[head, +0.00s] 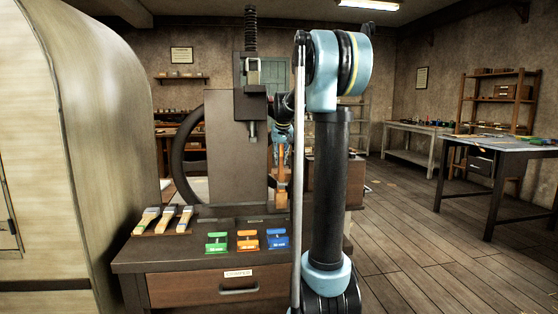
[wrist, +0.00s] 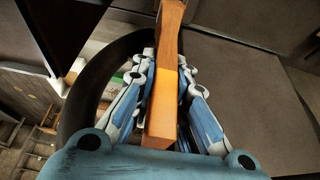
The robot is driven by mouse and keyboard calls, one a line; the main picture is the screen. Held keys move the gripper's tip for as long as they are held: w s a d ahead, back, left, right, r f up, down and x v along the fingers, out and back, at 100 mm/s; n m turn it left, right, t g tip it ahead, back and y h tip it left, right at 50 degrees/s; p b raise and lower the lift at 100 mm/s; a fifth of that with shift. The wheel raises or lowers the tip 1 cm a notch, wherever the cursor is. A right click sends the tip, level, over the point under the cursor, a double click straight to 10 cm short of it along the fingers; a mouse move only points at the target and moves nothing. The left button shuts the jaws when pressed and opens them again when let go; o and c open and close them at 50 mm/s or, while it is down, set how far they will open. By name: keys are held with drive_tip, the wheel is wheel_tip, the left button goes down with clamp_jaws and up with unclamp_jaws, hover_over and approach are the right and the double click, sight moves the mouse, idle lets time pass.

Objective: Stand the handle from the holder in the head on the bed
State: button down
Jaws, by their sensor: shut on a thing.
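An orange-brown wooden handle (head: 282,183) hangs upright in my gripper (head: 282,142) at the right side of the press. The wrist view shows the handle (wrist: 164,92) long and slanting, with a brighter orange band, between both fingers of my gripper (wrist: 163,70), which are shut on it. The dark bed (head: 225,211) lies below the press ram (head: 251,130). I cannot make out a head under the handle, nor whether its lower end touches anything. My arm partly hides the right side of the press.
Green (head: 216,242), orange (head: 247,240) and blue (head: 277,239) blocks sit along the bench front. Several pale-and-coloured tools (head: 165,219) lie on a ledge at left. The dark handwheel (head: 181,150) stands behind the press plate (head: 232,165). Floor at right is open.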

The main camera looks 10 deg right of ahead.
drive_tip(key=shift+f, duration=0.85)
drive_tip(key=c, duration=1.5)
unclamp_jaws()
drive_tip(key=shift+r, duration=0.1)
drive_tip(key=v, duration=1.1)
drive_tip(key=shift+s+r, duration=0.2)
drive_tip(key=shift+r, duration=0.1)
